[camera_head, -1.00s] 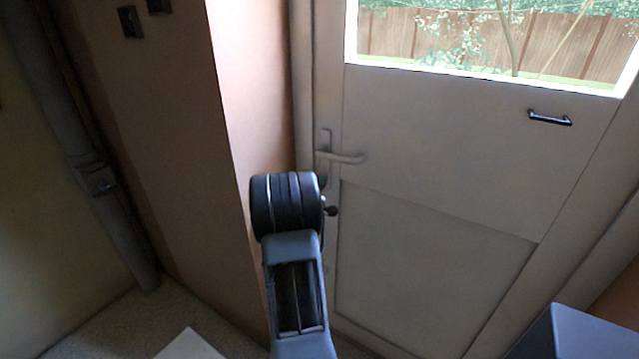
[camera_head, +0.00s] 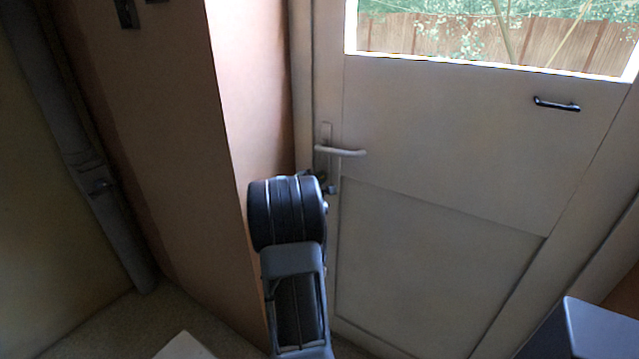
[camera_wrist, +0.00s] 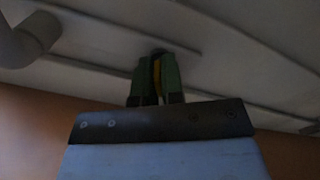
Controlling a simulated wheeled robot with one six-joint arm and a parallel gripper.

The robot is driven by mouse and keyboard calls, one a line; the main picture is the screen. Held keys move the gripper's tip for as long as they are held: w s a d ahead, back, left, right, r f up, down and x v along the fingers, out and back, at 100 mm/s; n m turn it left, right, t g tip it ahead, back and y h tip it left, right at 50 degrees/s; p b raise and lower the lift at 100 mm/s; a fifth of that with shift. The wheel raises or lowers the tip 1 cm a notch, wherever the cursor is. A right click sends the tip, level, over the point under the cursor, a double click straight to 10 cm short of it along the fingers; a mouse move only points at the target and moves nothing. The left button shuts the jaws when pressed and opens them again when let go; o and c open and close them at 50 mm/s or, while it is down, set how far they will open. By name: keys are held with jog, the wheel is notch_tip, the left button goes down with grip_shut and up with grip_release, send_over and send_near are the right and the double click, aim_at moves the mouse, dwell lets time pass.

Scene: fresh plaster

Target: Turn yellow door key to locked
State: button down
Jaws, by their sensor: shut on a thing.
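In the wrist view, my gripper (camera_wrist: 156,92) is shut on the yellow door key (camera_wrist: 157,72), which shows as a thin yellow strip between the two green fingers. The key sits against a dark round spot on the pale door, which looks like the lock. Most of the key is hidden by the fingers, so its angle is hard to tell. In the head view, the door (camera_head: 440,150) is closed, with a grey lever handle (camera_head: 342,151) at its left edge. My arm hides the key and most of the lock area just below that handle.
A black pull handle (camera_head: 556,104) is on the door's upper right, below the window (camera_head: 490,38). A reddish-brown wall (camera_head: 250,90) stands close to the left of the door. A grey pipe (camera_head: 95,180) runs down at far left. The lever also shows in the wrist view (camera_wrist: 32,40).

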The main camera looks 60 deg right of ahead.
jog(key=n, duration=0.5)
jog(key=shift+f+n, duration=0.1)
jog(key=shift+n, duration=0.2)
jog(key=n+p, duration=0.1)
jog(key=n, duration=0.4)
jog(key=shift+n, duration=0.7)
jog(key=c, duration=1.3)
grip_release()
jog(key=shift+a, duration=0.1)
jog(key=a, duration=1.3)
jog(key=shift+a, duration=0.35)
